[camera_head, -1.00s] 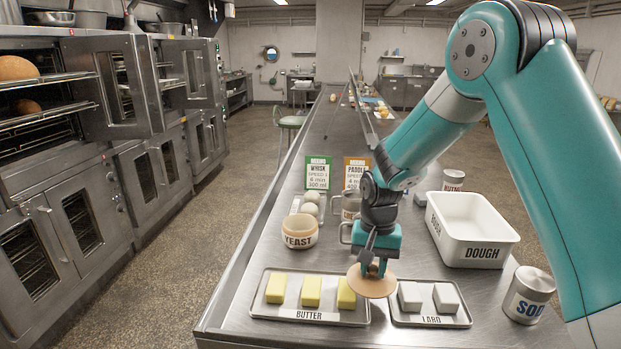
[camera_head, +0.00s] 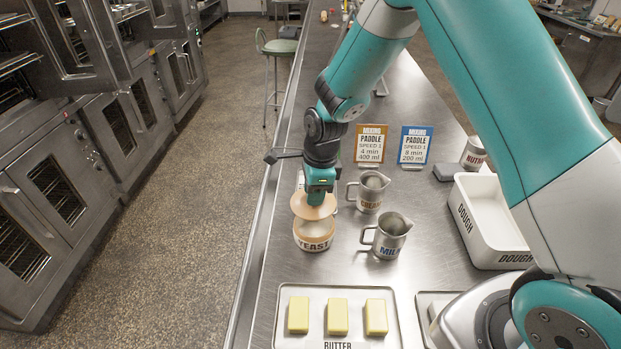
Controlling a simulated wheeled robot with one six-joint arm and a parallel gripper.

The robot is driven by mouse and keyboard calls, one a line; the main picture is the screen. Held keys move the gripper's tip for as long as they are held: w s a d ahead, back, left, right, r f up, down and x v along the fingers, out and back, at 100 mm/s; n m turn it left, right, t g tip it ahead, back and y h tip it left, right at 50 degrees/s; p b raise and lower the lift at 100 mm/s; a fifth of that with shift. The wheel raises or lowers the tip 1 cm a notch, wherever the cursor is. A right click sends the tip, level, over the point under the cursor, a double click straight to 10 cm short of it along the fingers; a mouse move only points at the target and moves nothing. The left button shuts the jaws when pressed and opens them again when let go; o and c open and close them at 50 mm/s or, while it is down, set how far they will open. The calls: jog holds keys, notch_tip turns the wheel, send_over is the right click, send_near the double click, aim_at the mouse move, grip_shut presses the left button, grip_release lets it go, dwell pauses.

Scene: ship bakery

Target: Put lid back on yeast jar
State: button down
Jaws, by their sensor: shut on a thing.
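The yeast jar (camera_head: 314,243) is a round tan jar with YEAST on its front, standing on the steel counter near its left edge. Its pale mouth shows at the front, under the lid. The lid (camera_head: 308,208) is a tan disc in my gripper (camera_head: 319,199), which is shut on it. The lid is over the back part of the jar's mouth and looks tilted. I cannot tell whether it touches the rim.
Metal jugs marked CREAM (camera_head: 370,192) and MILK (camera_head: 388,238) stand right of the jar. A butter tray (camera_head: 286,318) is in front. The white DOUGH tub (camera_head: 478,235) is at right. Two PADDLE cards (camera_head: 371,144) stand behind.

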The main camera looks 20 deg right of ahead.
jog(key=shift+d+f+b, duration=0.15)
jog(key=shift+f+b, duration=0.25)
jog(key=shift+f, duration=0.2)
notch_tip(320, 180, down, 3)
jog(key=b, duration=0.2)
jog(key=shift+f+b, duration=0.2)
jog(key=shift+b, duration=0.15)
jog(key=shift+f+b, duration=0.45)
jog(key=shift+f, duration=0.4)
jog(key=shift+f, duration=0.1)
dwell(0.9)
jog(key=shift+c, duration=1.8)
grip_release()
jog(key=shift+s, duration=0.1)
